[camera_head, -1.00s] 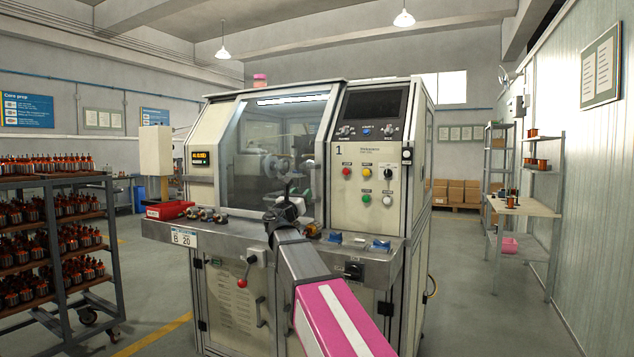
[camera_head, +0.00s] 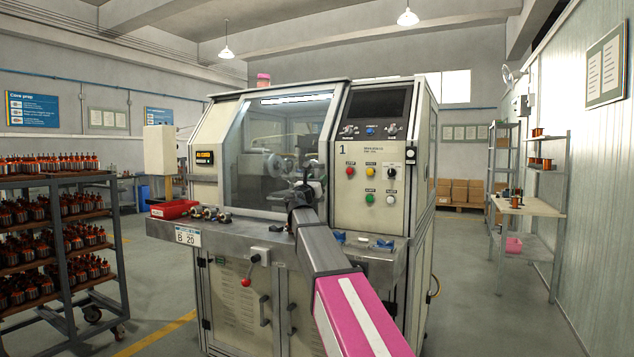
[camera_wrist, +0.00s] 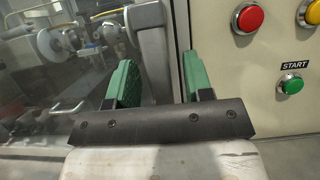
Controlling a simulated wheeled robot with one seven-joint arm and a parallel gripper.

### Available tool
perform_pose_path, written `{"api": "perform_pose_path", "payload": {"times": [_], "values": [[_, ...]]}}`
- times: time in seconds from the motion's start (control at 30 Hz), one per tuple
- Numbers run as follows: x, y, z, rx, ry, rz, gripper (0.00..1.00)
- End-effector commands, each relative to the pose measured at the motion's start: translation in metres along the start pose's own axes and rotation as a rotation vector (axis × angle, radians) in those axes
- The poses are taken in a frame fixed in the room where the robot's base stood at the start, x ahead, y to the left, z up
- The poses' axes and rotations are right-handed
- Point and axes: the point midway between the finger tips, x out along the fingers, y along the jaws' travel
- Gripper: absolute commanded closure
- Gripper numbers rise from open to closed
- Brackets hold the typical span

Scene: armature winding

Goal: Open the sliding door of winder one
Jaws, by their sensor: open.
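Winder one, marked "1" (camera_head: 342,149), stands straight ahead. Its clear sliding door (camera_head: 270,150) covers the work opening and looks closed. My gripper (camera_head: 306,185) is at the door's lower right edge in the head view, partly hidden by my own arm. In the wrist view my gripper (camera_wrist: 157,85) has its two green fingers apart. A grey upright bar (camera_wrist: 153,45), which looks like the door's handle or frame, shows beyond and between the fingers. I cannot tell whether the fingers touch it.
The control panel with a red button (camera_wrist: 247,17) and green START button (camera_wrist: 291,84) lies just right of my gripper. A metal ledge (camera_head: 225,228) with a red tray (camera_head: 174,209) runs below the door. A loaded rack (camera_head: 60,240) stands at left.

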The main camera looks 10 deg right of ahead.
Motion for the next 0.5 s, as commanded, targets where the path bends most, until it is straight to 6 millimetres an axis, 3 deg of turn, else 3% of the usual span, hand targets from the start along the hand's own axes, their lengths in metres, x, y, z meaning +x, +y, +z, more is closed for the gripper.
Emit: {"api": "perform_pose_path", "payload": {"times": [0.07, 0.2, 0.5], "values": [[-0.0003, 0.0, 0.0, 0.0, 0.0, 0.0, 0.53], [-0.0003, -0.0001, 0.0, 0.0, 0.0, 0.0, 0.99], [0.0003, 0.0075, -0.0001, 0.0, 0.0, 0.0, 1.0]]}}
